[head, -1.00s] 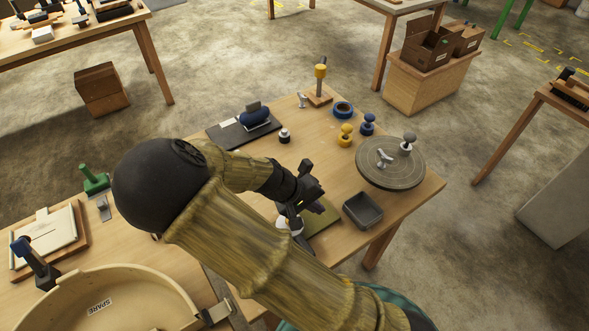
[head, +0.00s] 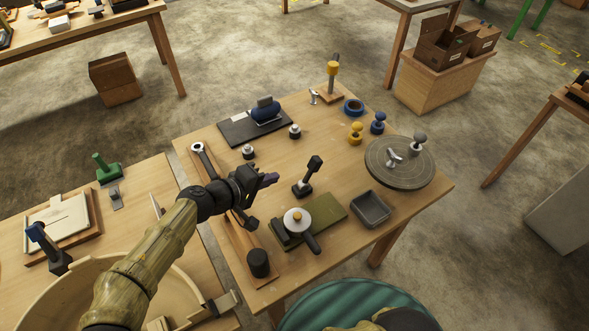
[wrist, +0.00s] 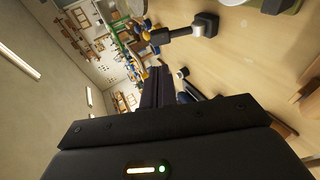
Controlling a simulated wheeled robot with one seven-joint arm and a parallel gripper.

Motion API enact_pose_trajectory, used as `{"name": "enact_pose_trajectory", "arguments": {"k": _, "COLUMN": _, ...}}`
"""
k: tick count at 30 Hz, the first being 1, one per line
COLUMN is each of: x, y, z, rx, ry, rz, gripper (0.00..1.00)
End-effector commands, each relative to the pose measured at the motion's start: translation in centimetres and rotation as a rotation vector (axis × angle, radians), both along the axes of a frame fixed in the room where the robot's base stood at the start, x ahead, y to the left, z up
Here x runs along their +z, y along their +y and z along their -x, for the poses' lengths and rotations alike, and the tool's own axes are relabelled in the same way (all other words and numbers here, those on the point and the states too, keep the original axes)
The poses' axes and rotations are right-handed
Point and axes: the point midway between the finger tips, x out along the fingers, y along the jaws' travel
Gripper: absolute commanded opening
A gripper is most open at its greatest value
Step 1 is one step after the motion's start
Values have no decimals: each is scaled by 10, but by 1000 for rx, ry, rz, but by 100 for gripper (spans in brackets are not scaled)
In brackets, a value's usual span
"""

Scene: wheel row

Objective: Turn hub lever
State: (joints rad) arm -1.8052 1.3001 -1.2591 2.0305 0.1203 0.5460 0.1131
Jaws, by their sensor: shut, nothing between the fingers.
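A round white hub (head: 293,217) with a yellow centre sits on a green plate (head: 328,212) near the front of the middle table. A dark lever (head: 310,241) sticks out from it toward the front right. A separate black upright lever (head: 308,176) stands on a small base behind the hub; it also shows in the wrist view (wrist: 182,33). Which of these the task calls the hub lever is not certain. My gripper (head: 272,179) is shut and empty, above the table to the left of the upright lever and apart from it. Its fingers (wrist: 155,88) point across the table in the wrist view.
A grey tray (head: 371,208) and a round turntable (head: 378,168) lie to the right. A long wooden board with a black cylinder (head: 258,262) lies front left. Small knobs, a blue ring (head: 353,106) and a dark mat (head: 233,131) are farther back.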

Motion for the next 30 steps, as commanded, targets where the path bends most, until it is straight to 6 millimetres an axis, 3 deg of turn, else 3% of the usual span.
{"name": "enact_pose_trajectory", "arguments": {"k": 24, "x": -53, "y": -78, "z": -81, "rx": -5, "ry": 1, "rz": 2, "gripper": 0}}
{"name": "enact_pose_trajectory", "arguments": {"k": 30, "x": -61, "y": -86, "z": -90, "rx": -3, "ry": 2, "rz": 0, "gripper": 0}}
